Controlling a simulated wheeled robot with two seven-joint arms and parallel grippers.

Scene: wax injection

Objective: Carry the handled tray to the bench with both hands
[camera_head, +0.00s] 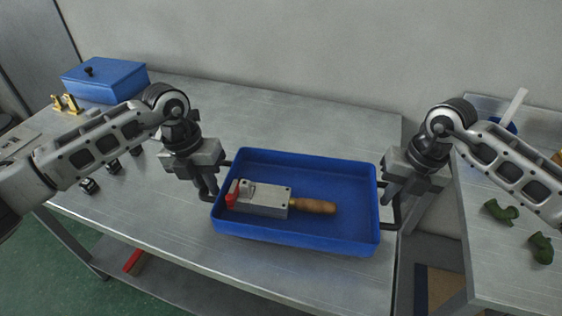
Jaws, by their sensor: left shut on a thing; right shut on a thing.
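The handled tray (350,180) is a blue, shallow rectangular box with a dark handle at each short end. It is over the right part of the metal bench (290,115), and I cannot tell whether it touches the top. A grey metal mould (262,199) with a red part and a wooden handle lies inside. My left gripper (209,193) is shut on the tray's left handle. My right gripper (388,196) is shut on its right handle, near the bench's right edge. The fingers partly hide both handles.
A lidded blue box (104,78) stands at the back left, with small brass parts (66,103) before it. Small black parts (90,186) lie left. A second table (510,265) at right holds green pieces (500,211). The bench's back middle is clear.

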